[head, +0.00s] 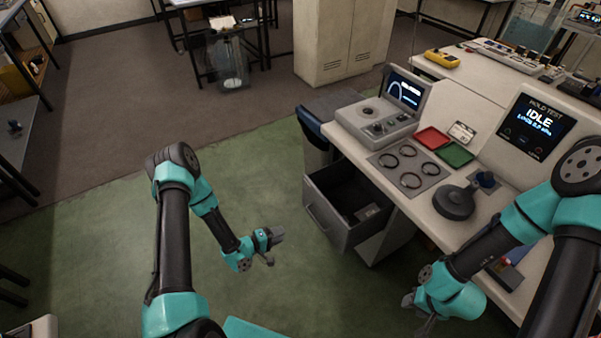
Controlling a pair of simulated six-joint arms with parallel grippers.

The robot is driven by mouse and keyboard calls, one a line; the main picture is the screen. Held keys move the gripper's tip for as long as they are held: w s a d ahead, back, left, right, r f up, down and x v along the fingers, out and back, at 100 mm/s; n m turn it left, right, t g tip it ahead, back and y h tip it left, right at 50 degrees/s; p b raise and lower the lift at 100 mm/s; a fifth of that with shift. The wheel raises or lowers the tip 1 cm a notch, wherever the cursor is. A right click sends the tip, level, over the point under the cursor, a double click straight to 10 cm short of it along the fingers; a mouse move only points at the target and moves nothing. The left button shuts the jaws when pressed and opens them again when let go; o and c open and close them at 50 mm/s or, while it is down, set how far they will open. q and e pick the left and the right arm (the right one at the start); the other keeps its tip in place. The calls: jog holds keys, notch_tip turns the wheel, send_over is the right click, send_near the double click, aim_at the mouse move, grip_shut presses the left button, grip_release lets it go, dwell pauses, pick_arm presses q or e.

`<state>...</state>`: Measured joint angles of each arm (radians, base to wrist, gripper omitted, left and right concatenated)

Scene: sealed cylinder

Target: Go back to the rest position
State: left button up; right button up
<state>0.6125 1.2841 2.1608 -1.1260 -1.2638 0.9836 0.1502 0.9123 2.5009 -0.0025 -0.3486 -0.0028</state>
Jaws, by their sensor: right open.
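My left gripper (273,246) hangs over the green floor, left of the open drawer. Its jaws look apart and I see nothing between them. My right gripper (420,313) is at the lower right, in front of the bench's near side. It is open, and I see nothing held in it. The test panel's screen (535,125) reads HOLD TEST and IDLE.
The white bench (440,225) carries a grey instrument (380,122), a plate with several rings (410,166), a red tray (432,138) and a green tray (455,154). An open drawer (338,227) juts out between my arms. The green floor (100,240) on the left is clear.

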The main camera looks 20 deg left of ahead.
pick_arm(q)
jog(key=s+d+r+m+g+y, duration=0.2)
jog(key=s+r+m+g+y, duration=0.1)
jog(key=s, duration=0.4)
jog(key=s+d+r+m+g+y, duration=0.1)
jog(key=s+r+m+g+y, duration=0.2)
jog(key=s+r+m+g, duration=0.2)
jog(key=s+r+g, duration=0.1)
jog(key=s+g, duration=0.1)
jog(key=g, duration=0.1)
jog(key=shift+s+d+r, duration=0.15)
jog(key=shift+s+d, duration=0.2)
jog(key=shift+d, duration=0.05)
dwell(0.8)
